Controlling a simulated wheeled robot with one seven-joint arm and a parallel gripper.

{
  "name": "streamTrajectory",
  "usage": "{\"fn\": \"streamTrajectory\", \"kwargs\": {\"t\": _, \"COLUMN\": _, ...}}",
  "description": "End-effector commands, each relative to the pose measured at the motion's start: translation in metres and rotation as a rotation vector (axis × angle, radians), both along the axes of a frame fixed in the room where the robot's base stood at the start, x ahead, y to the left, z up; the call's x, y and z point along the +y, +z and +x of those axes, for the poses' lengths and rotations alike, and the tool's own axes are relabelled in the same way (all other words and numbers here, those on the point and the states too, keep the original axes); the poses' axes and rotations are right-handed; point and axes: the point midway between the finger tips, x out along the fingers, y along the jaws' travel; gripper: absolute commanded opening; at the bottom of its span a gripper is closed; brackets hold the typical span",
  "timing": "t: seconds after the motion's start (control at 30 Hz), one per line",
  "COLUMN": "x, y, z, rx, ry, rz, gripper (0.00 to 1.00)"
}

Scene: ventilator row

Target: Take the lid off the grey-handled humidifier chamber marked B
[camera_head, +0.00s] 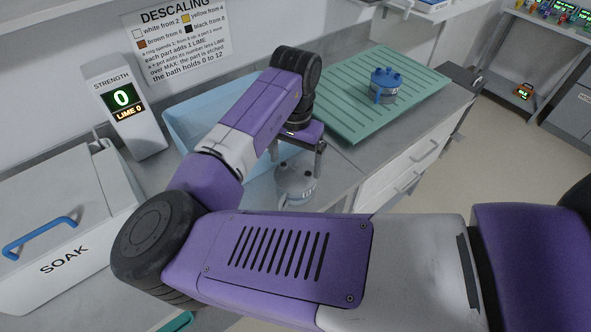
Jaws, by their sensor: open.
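A grey-topped humidifier chamber (297,182) stands on the counter beside the light-blue basin, partly hidden by my arm. A small label shows low on its right side, too small to read for certain. Its grey top appears to be on. My gripper (298,160) is open and points down, just above this chamber. Its fingers are apart, with nothing seen between them. I cannot tell whether they touch the chamber. A second chamber with a blue top and blue handle (384,84) stands upright on the green ribbed mat.
The green mat (345,115) has free room around the blue chamber. A light-blue basin (185,122) lies behind my arm. A white SOAK box (50,265) with a blue handle stands at left. A STRENGTH display (124,105) reads 0, LIME 0. A DESCALING sign (178,40) hangs behind.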

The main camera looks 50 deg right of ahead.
Motion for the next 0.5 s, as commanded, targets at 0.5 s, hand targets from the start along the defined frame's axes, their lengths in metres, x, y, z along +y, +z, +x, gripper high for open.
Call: {"fn": "streamTrajectory", "kwargs": {"t": 0.5, "x": 0.0, "y": -0.016, "z": 0.0, "rx": -0.001, "ry": 0.001, "rz": -0.001, "gripper": 0.73}}
